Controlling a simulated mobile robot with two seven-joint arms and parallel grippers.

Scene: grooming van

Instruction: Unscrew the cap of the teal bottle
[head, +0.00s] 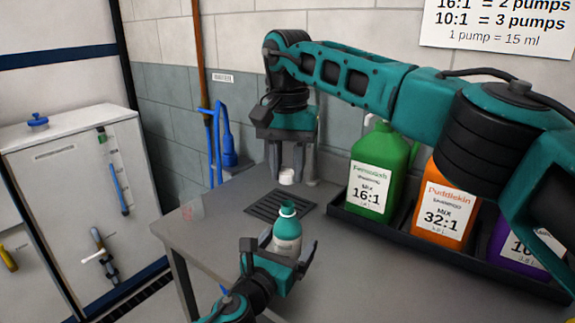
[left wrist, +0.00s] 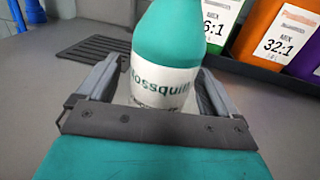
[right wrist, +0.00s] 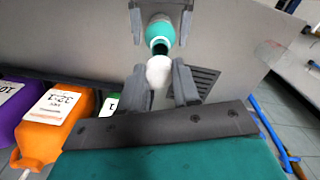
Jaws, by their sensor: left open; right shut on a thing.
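The teal bottle (head: 287,232) stands upright on the grey table with its neck uncapped; its label shows in the left wrist view (left wrist: 163,85). The white cap (head: 286,177) is apart from the bottle, above its mouth. My right gripper (head: 287,170) points down and is shut on the cap, which also shows between its fingers in the right wrist view (right wrist: 158,72). My left gripper (head: 278,250) is open, with one finger on each side of the bottle's body. In the left wrist view (left wrist: 158,90) there seem to be gaps beside the bottle.
A dark tray (head: 400,237) at the back right holds a green jug (head: 378,170), an orange jug (head: 445,205) and a purple jug (head: 520,243). A dark grate (head: 270,205) lies in the table behind the bottle. The front right tabletop (head: 390,285) is clear.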

